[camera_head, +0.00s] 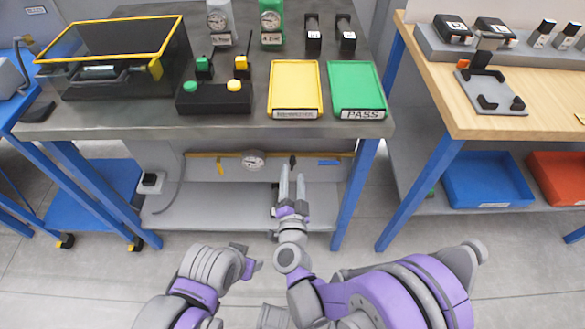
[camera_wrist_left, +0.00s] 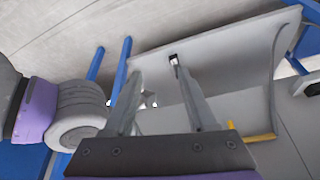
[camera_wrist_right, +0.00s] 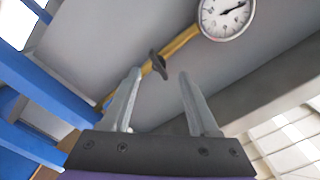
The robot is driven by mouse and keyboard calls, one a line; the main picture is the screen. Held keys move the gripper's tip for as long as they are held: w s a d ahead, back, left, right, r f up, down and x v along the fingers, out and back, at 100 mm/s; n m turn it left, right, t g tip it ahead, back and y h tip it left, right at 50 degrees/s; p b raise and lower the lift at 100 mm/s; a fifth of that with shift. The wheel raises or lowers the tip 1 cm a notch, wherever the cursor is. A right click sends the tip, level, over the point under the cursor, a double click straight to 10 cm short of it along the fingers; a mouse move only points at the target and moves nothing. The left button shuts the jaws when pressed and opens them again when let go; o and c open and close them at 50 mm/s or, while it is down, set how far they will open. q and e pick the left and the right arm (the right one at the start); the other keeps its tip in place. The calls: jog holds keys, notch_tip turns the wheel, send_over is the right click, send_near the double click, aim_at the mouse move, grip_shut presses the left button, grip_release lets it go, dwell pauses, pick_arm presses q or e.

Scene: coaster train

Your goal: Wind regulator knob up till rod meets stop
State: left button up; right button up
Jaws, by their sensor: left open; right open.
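A small black handle or knob (camera_head: 293,160) is on the yellow pipe (camera_head: 209,155) under the grey bench. The black knob (camera_wrist_right: 158,65) also shows in the right wrist view, tilted, beyond and between the fingertips. My right gripper (camera_head: 292,172) is open and empty below it, pointing toward it; I see a gap. My left gripper (camera_wrist_left: 154,70) is open in the left wrist view, near the grey panel, with no held object visible; its head-view outline is mostly hidden by the arm. I cannot make out a rod or stop.
A round white gauge (camera_head: 253,161) sits on the pipe left of the knob, and it also shows in the right wrist view (camera_wrist_right: 226,14). Blue bench legs (camera_head: 354,195) flank the space. A lower shelf (camera_head: 220,208) lies below.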

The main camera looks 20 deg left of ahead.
pick_arm(q)
jog(key=shift+r, duration=0.15)
pick_arm(e)
jog(key=v, duration=0.7)
jog(key=shift+s+r, duration=0.1)
jog(key=shift+r, duration=0.05)
